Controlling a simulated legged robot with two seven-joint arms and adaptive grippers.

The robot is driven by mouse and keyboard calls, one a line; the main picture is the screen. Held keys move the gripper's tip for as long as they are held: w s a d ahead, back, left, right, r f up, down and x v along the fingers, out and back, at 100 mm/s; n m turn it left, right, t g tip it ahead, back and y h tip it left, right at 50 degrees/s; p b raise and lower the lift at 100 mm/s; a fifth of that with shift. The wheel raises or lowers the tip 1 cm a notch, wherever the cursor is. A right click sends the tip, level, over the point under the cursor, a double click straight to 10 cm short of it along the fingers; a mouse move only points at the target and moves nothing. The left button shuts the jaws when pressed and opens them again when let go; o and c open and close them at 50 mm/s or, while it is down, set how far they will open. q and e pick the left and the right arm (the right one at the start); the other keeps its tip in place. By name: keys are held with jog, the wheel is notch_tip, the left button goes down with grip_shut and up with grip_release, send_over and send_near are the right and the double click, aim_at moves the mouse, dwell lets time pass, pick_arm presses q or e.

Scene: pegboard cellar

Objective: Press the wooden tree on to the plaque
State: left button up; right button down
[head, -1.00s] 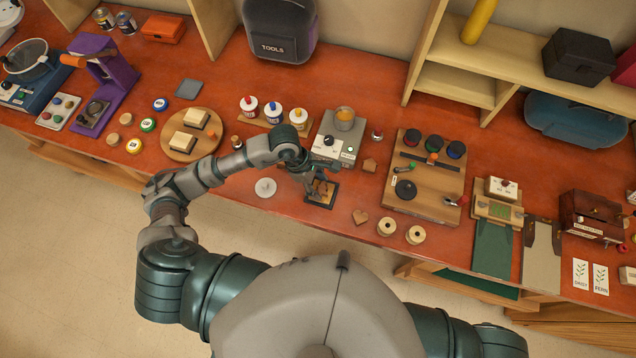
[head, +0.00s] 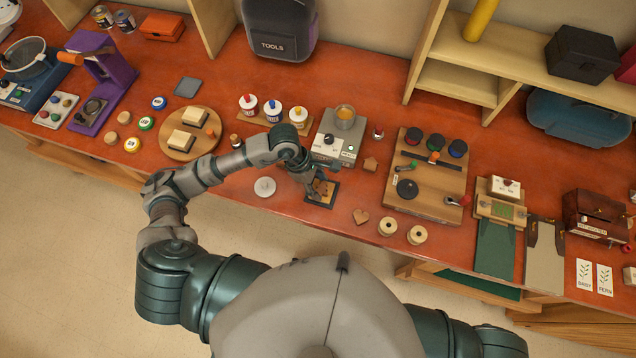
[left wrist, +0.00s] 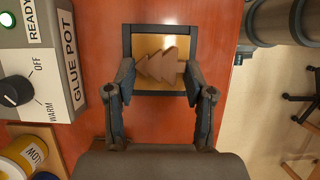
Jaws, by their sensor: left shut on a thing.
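The wooden tree (left wrist: 162,65) is a flat brown tree shape with a jagged outline. It also shows small in the head view (head: 322,187). It lies over the plaque (left wrist: 162,32), a square with a dark frame and a gold-tan face; its frame shows in the head view too (head: 334,191). My left gripper (left wrist: 160,72) is shut on the tree, one finger at each side, above the plaque's near part. In the head view the left gripper (head: 313,188) partly covers the plaque. Whether the tree touches the plaque, I cannot tell. My right gripper is not in view.
The grey glue pot unit (head: 333,140) stands just behind the plaque. A white round lid (head: 264,187) lies left of it. A wooden heart (head: 361,216) and two spools (head: 387,227) lie to the right, near the table's front edge.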

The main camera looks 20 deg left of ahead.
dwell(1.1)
pick_arm(q)
jog(key=shift+f+b, duration=0.2)
jog(key=shift+b, duration=0.3)
dwell(0.6)
jog(key=o, duration=1.2)
jog(key=shift+r, duration=0.1)
jog(key=shift+r+p, duration=1.75)
jog(key=shift+r, duration=1.7)
